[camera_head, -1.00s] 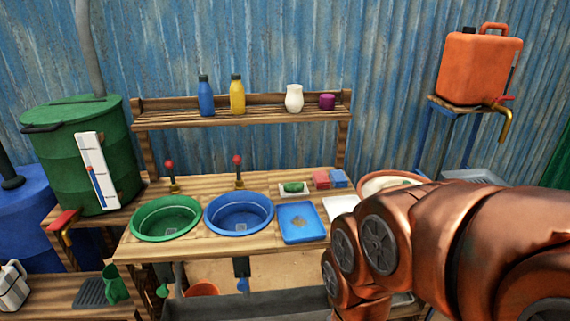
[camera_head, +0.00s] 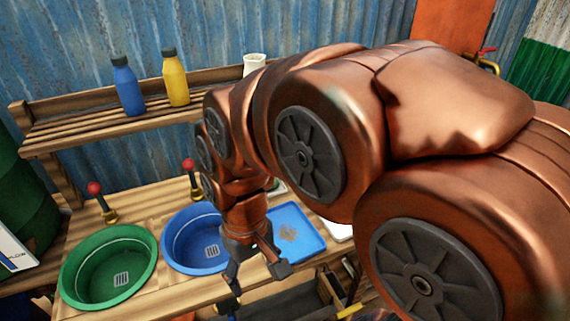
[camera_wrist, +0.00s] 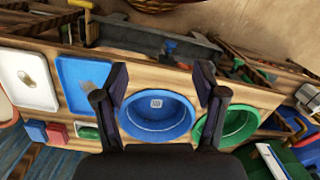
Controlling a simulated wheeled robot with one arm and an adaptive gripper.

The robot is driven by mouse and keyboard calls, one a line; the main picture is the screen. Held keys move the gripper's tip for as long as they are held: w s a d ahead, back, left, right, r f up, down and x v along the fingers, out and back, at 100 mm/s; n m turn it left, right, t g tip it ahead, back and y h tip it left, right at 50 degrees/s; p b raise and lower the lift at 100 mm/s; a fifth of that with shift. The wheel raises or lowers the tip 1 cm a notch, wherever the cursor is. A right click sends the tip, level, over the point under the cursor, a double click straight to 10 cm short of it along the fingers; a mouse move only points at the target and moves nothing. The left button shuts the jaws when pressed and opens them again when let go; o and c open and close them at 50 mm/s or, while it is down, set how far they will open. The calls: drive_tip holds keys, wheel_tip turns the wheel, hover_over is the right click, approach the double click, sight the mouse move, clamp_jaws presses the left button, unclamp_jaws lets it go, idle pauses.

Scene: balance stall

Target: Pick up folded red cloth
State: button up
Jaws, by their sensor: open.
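The folded red cloth (camera_wrist: 34,132) lies on the wooden counter at the lower left of the wrist view, beside a folded blue cloth (camera_wrist: 57,133). In the head view my arm hides both cloths. My gripper (camera_head: 256,275) points down near the counter's front, between the blue basin and the blue tray. Its jaws are open with nothing between them. In the wrist view the open fingers (camera_wrist: 160,85) frame the blue basin, and the red cloth is well to their left, apart from them.
A blue basin (camera_head: 196,239) and a green basin (camera_head: 108,268) are set in the counter, with red-knobbed taps behind. A blue tray (camera_head: 305,228), a white tray (camera_wrist: 16,92) and green soap (camera_wrist: 89,132) are near the cloths. Bottles stand on the shelf (camera_head: 60,134) above.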

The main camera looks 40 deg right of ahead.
drive_tip(key=w+d+f+m+t+b, duration=0.1)
drive_tip(key=w+d, duration=0.6)
drive_tip(key=w, duration=0.3)
drive_tip(key=w+d+f+m+t+b, duration=0.1)
drive_tip(key=w+d+t, duration=0.1)
drive_tip(key=w+d, duration=0.7)
drive_tip(key=w+d+f, duration=0.2)
drive_tip(key=w+d, duration=0.1)
drive_tip(key=d, duration=0.5)
drive_tip(key=w+d+f+t+h+b, duration=0.1)
drive_tip(key=w+d+f, duration=0.2)
drive_tip(key=d, duration=0.6)
drive_tip(key=w+d+f+m+t+b, duration=0.1)
drive_tip(key=w+d+f, duration=0.2)
drive_tip(key=w+d, duration=0.2)
drive_tip(key=shift+w+d+h, duration=0.15)
drive_tip(key=shift+d+h, duration=0.25)
drive_tip(key=shift+d, duration=1.25)
drive_tip(key=shift+w+d+f, duration=0.1)
drive_tip(key=shift+d+f, duration=0.1)
drive_tip(key=shift+p+x, duration=1.15)
drive_tip(key=shift+x, duration=2.1)
drive_tip(key=shift+w+d+f, duration=0.1)
drive_tip(key=shift+f, duration=0.25)
drive_tip(key=shift+f+b, duration=0.3)
drive_tip(key=shift+b, duration=0.1)
